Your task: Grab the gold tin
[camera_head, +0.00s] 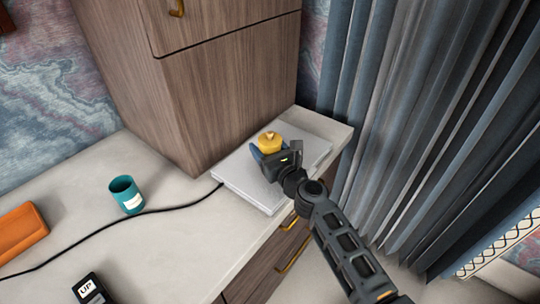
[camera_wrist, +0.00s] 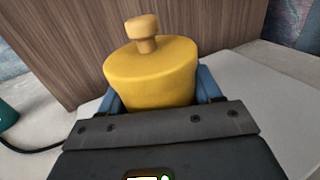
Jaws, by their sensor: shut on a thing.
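The gold tin (camera_head: 270,142) is a yellow-gold round container with a knob on its lid. It is at the silver laptop-like slab (camera_head: 245,188) on the desk's far right part. In the wrist view the tin (camera_wrist: 152,75) stands upright between the blue fingers of my gripper (camera_wrist: 155,95). My gripper (camera_head: 268,152) is shut on the tin, with a finger on each side. The tin's lower part is hidden behind my gripper, so I cannot tell whether its base touches the slab.
A wooden cabinet (camera_head: 200,90) stands just behind the tin. A teal cup (camera_head: 126,195), an orange object (camera_head: 20,232) and a black device marked UP (camera_head: 90,290) are to the left. A black cable (camera_head: 150,211) runs to the slab. Grey curtains (camera_head: 400,110) hang right.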

